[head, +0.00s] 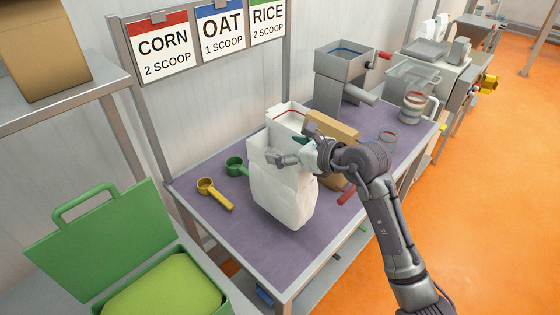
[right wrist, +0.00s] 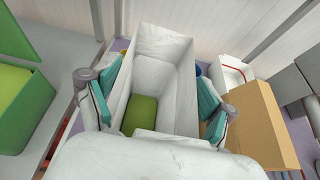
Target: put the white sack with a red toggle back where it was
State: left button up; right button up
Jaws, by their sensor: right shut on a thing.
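A tall white sack (head: 283,196) with an open top is in my right gripper (head: 293,150), above or on the purple bench top. Its open mouth also shows in the right wrist view (right wrist: 165,48), with a green mass inside. The teal finger pads (right wrist: 155,102) sit on opposite sides of the mouth, shut on the sack. I see no red toggle on the visible sides. I cannot tell whether its base touches the bench. A second white open-topped thing with a red line (head: 288,112) stands just behind it. My left gripper is out of view.
A brown sack or box (head: 335,128) stands close right of the held sack. Yellow (head: 214,194) and green (head: 236,166) scoops lie to the left. A green bin (head: 110,240) is at the front left. A grey machine (head: 342,75) and a jar (head: 386,138) stand further back.

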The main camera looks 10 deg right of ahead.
aim_at(282, 181)
jog(key=f, duration=0.3)
jog(key=a+f+p, duration=0.1)
jog(key=shift+w+a+f, duration=0.1)
jog(key=shift+w+f, duration=0.15)
jog(key=shift+f, duration=0.15)
jog(key=shift+f, duration=0.15)
jog(key=o, duration=1.1)
jog(key=shift+o, duration=0.2)
